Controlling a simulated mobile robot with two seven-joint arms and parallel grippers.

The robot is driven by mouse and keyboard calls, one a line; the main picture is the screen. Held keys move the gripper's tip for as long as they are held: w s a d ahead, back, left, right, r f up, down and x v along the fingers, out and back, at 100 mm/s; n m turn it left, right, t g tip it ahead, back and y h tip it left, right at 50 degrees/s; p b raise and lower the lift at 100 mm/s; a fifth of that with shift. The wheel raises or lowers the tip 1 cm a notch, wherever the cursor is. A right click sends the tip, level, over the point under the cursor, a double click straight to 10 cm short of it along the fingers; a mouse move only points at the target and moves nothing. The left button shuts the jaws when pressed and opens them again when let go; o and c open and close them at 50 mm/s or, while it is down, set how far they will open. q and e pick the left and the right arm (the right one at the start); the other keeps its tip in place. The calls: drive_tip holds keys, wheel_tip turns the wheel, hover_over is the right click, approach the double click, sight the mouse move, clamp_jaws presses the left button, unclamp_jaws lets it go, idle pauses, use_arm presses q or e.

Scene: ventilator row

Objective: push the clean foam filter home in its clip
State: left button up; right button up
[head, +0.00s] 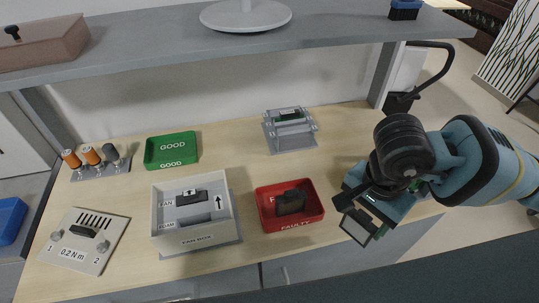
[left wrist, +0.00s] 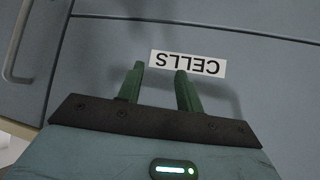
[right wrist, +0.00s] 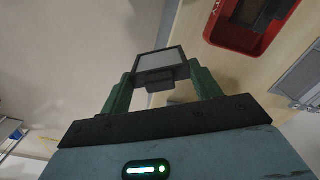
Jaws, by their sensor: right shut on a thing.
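My right gripper (right wrist: 160,88) is shut on the small dark block behind a flat piece with a black frame and pale grey face, which looks like the foam filter (right wrist: 160,60). In the head view the filter (head: 357,225) hangs below my right gripper (head: 366,198), at the table's front right edge. The white fan box (head: 193,240) stands left of centre, away from the gripper. It has a slot by its lower inner label and a black part by its FAN label; I cannot make out a clip. My left gripper (left wrist: 160,85) is open and empty before a drawer marked CELLS.
A red FAULTY tray (head: 315,213) holding a black part lies between the fan box and my right gripper. A green GOOD tray (head: 150,152), a grey stand (head: 271,140) and a 0.2 Nm plate (head: 80,262) are also on the table. A shelf (head: 300,36) overhangs the back.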

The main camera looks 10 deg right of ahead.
drive_tip(key=w+a+n, duration=0.1)
drive_tip(key=w+n, duration=0.7)
drive_tip(key=n, duration=0.3)
drive_tip(key=shift+a+r+n, duration=0.15)
drive_tip(key=shift+n, duration=0.15)
